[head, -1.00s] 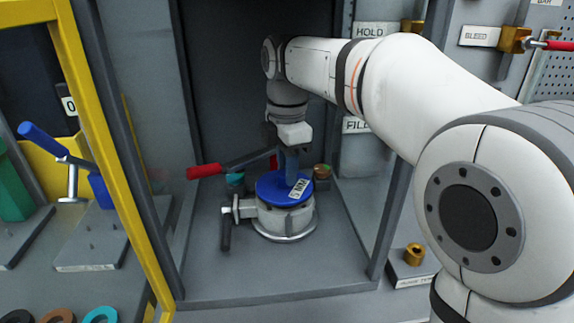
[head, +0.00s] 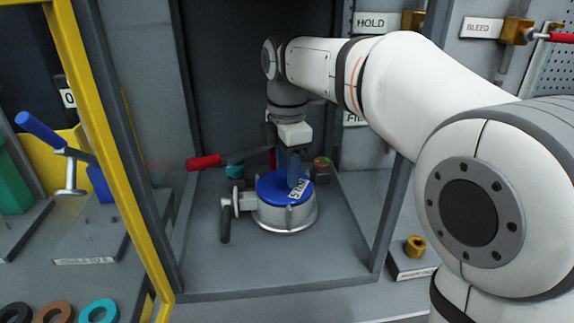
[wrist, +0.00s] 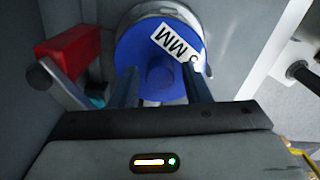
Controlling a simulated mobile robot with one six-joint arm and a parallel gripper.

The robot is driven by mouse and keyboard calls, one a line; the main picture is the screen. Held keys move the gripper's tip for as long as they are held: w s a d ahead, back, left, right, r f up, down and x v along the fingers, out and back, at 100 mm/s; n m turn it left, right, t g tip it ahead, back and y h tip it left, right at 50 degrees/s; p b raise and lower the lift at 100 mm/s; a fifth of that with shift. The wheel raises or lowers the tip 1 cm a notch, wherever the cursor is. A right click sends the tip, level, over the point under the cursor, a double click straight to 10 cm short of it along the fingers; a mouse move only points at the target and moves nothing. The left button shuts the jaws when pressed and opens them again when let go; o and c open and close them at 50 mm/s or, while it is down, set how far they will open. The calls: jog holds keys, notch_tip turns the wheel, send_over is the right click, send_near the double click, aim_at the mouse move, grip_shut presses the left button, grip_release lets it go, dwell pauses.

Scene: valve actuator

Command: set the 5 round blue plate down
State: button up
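The round blue plate (head: 268,186), with a white "5 MM" label, lies on top of the grey round valve body (head: 287,217) inside the cabinet. It looks flat and roughly centred there; I cannot see the seam all round. In the wrist view the blue plate (wrist: 130,50) fills the middle, with a blue knob (wrist: 160,77) at its centre. My gripper (wrist: 160,73) points down over the plate, one finger on each side of the knob with blue showing between. It looks open around the knob. In the head view my gripper (head: 293,182) partly hides the plate.
A red-handled lever (head: 204,162) is at the left behind the valve body, and a clamp with a dark handle (head: 225,222) is at its left. The cabinet's yellow frame (head: 105,150) stands left. The cabinet floor in front (head: 290,265) is clear.

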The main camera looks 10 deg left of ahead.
jog(key=shift+o, duration=0.8)
notch_tip(320, 180, up, 8)
jog(key=shift+f+p, duration=0.15)
jog(key=shift+p, duration=0.9)
